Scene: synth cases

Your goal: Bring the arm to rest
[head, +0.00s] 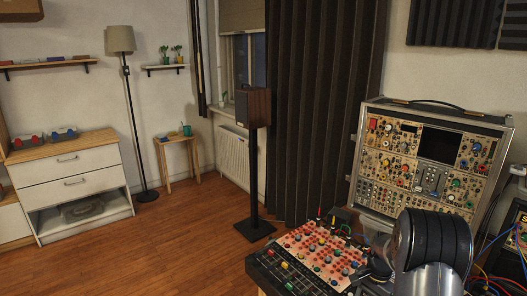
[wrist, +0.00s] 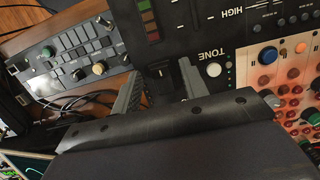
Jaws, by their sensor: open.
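My gripper (wrist: 160,88) shows in the wrist view with its two grey fingers spread apart and nothing held between them. A black panel (wrist: 205,25) lettered TONE and HIGH lies beyond the fingertips, with a dark knob (wrist: 160,72) seen between them. I cannot tell whether the fingertips touch the panel. In the head view my grey and black arm stands at the lower right, over the right side of the table gear. The fingers cannot be made out clearly there.
A mixer with coloured knobs (head: 318,250) lies beside my arm, and a rack of modules (head: 428,160) stands behind it. Loose cables (head: 495,272) hang at the right. A speaker on a stand (head: 253,108) stands beyond. The wooden floor (head: 150,245) at left is clear.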

